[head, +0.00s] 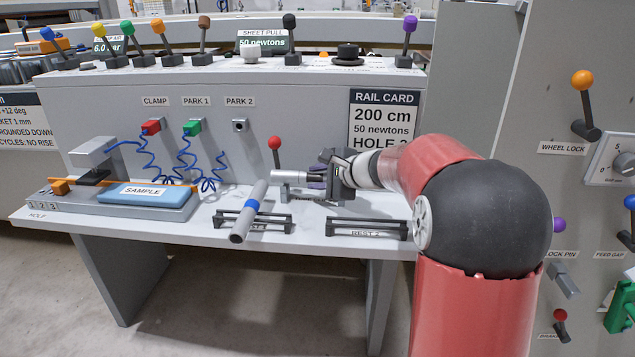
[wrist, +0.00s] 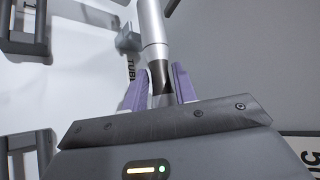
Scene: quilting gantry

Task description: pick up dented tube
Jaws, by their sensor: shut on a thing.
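My gripper (head: 318,178) is shut on a silver tube (head: 288,176) above the back of the bench. In the wrist view, the purple fingers of my gripper (wrist: 160,88) close on a dark section of the silver tube (wrist: 152,25), which runs out past the top edge. No dent shows on its visible side. A second, longer grey tube (head: 252,206) with a blue band lies across a black rest (head: 278,225), left of my gripper. A partly hidden label starting with "TUBE" lies below the held tube.
An empty black rest (head: 367,228) marked REST 2 stands at the bench's front right. A red-knobbed lever (head: 274,143) rises behind the tubes. Blue coiled cords (head: 186,165) hang left of it. A blue SAMPLE pad (head: 148,193) sits on the left fixture.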

